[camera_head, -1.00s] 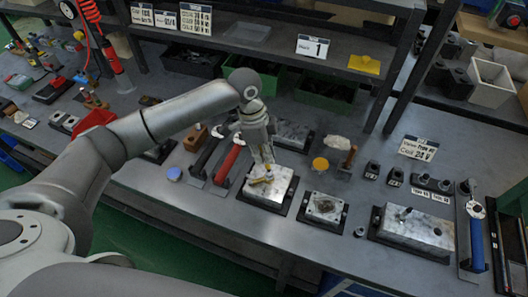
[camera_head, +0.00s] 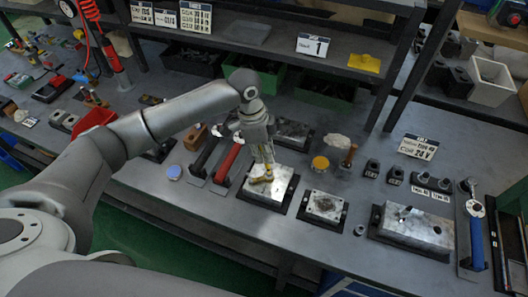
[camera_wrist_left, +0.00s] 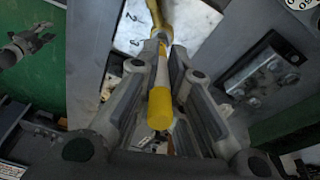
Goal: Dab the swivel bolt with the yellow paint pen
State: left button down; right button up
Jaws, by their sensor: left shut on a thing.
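My left gripper (camera_head: 263,163) points down over a pale metal block (camera_head: 282,190) at the front of the bench. It is shut on the yellow paint pen, a white barrel with a yellow end (camera_wrist_left: 160,108) in the left wrist view. A yellow-brass fitting (camera_head: 261,180) sits on the block, and in the wrist view (camera_wrist_left: 160,16) the pen's far end overlaps it. I cannot tell whether they touch. The block carries numbers such as 2 and 3. I cannot tell for sure which part is the swivel bolt.
A red-handled tool (camera_head: 227,164) lies left of the block. A smaller plate (camera_head: 324,206) and a larger metal block (camera_head: 417,228) stand to its right. A yellow round lid (camera_head: 320,163) and a wooden-handled tool (camera_head: 348,158) are behind. A blue-handled wrench (camera_head: 476,240) lies far right.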

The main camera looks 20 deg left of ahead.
pick_arm(q)
jog(key=shift+s+f+p, duration=0.1)
jog(key=shift+f+p, duration=0.05)
jog(key=shift+p, duration=0.2)
dwell(1.4)
notch_tip(320, 180, up, 7)
jog(key=p, duration=0.8)
dwell(0.5)
